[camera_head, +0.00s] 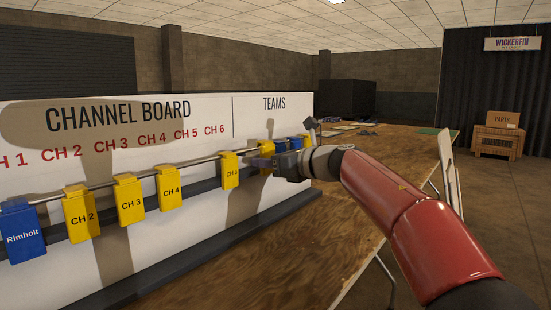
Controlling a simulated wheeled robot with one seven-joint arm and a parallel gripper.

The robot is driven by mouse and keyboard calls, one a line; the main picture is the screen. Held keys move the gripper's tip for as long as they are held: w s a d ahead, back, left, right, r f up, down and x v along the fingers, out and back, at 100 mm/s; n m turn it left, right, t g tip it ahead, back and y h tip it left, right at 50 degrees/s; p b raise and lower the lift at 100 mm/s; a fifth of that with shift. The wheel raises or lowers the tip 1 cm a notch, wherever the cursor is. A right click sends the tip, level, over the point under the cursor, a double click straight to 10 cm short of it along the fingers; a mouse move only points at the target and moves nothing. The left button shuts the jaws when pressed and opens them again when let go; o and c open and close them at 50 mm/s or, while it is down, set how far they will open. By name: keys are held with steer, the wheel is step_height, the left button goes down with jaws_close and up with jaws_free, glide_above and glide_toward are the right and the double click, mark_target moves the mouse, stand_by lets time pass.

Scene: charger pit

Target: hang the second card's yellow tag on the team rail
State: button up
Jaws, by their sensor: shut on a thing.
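My gripper (262,163) is at the Teams part of the white channel board, close to the rail. It is shut on a yellow tag (266,149), which is partly covered by the gripper; its lettering cannot be read. I cannot tell whether this tag touches the rail. The rail (202,160) runs along the board. No cards can be made out.
A blue Rimholt tag (22,236) and yellow tags CH 2 (82,213), CH 3 (130,201) and CH 4 (169,188) hang at left. Another yellow tag (230,171) hangs after a gap. The wooden table (300,245) is clear in front; flat items lie at its far end.

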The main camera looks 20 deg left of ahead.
steer(key=x, duration=0.3)
steer(key=shift+w+a+f+p, duration=0.1)
steer(key=shift+a+f+p, duration=0.05)
steer(key=shift+f+p, duration=0.2)
steer(key=shift+f, duration=0.1)
stand_by(0.3)
steer(key=o, duration=1)
